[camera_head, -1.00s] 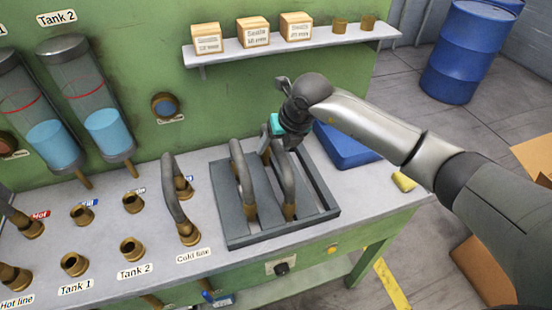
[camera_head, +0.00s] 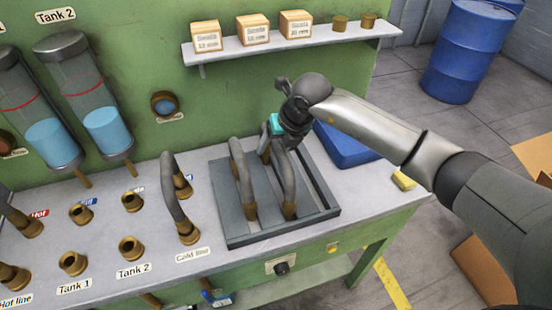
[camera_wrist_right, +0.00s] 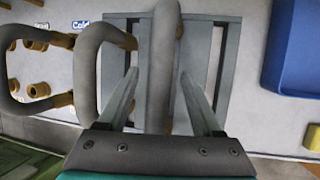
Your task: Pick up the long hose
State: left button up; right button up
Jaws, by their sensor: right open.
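Two grey arched hoses with brass ends stand in the grey slotted tray (camera_head: 232,242) on the bench. The right hose (camera_head: 288,186) is under my right gripper (camera_head: 272,152); the left hose (camera_head: 243,180) stands beside it. I cannot tell for sure which of the two is the longer. In the right wrist view my right gripper (camera_wrist_right: 160,78) is open, with one finger on each side of a grey hose (camera_wrist_right: 162,55), with gaps showing. Part of the right hose's top is hidden by the gripper in the head view. My left gripper is not in view.
Another hose (camera_head: 173,196) joins two brass fittings at the Cold line, left of the tray. Several open fittings (camera_head: 131,249) stand further left. A blue bin (camera_head: 345,148) is close behind my right wrist. A shelf (camera_head: 290,45) with boxes overhangs the back.

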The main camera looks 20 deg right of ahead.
grip_shut()
dwell(0.3)
dwell(0.4)
